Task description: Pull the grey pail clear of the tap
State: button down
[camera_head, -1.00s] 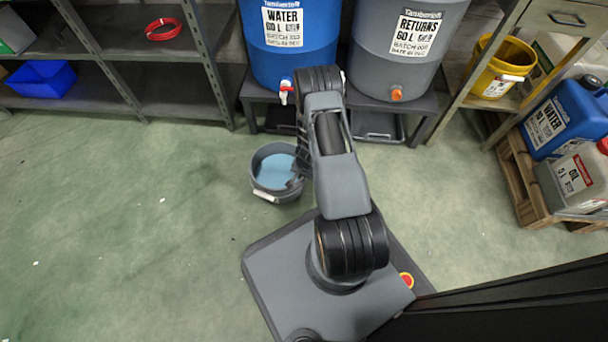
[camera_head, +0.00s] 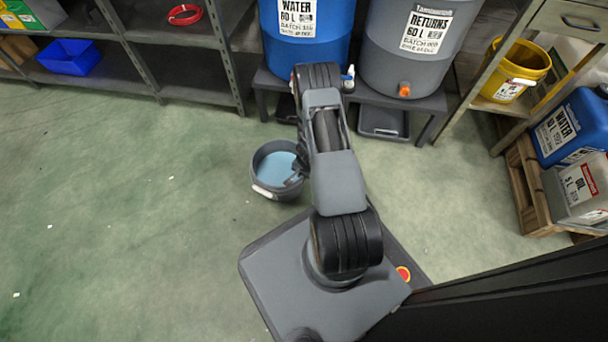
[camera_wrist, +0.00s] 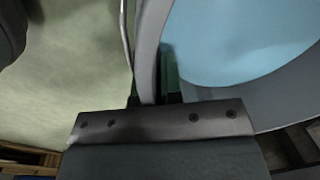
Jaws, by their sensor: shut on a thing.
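The grey pail (camera_head: 257,180) stands upright on the floor left of my arm, with light blue water (camera_head: 275,168) inside. My gripper (camera_head: 298,172) is at its right rim in the head view, partly hidden by my arm. In the wrist view, the jaws of my gripper (camera_wrist: 157,95) are shut on the pail's wall (camera_wrist: 150,50), with the water (camera_wrist: 235,40) to the right. The blue water drum (camera_head: 305,45) stands on a low stand beyond the pail. My arm hides most or all of its tap. Clear floor shows between the pail and the stand.
A grey returns drum (camera_head: 405,65) with an orange tap (camera_head: 404,90) shares the dark stand (camera_head: 432,104). Shelving (camera_head: 140,70) is at the back left. Jerrycans sit on a pallet (camera_head: 528,190) at right. The floor to the left (camera_head: 120,220) is open, with small scraps.

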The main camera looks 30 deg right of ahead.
jog(key=shift+s+a, duration=0.1)
jog(key=c, duration=1.2)
grip_release()
jog(key=r+p, duration=0.3)
jog(key=r, duration=0.1)
jog(key=r+p, duration=0.3)
jog(key=r, duration=0.2)
jog(key=s+r+p, duration=0.1)
jog(key=r+p, duration=0.2)
jog(key=r, duration=0.1)
jog(key=shift+d+r, duration=0.4)
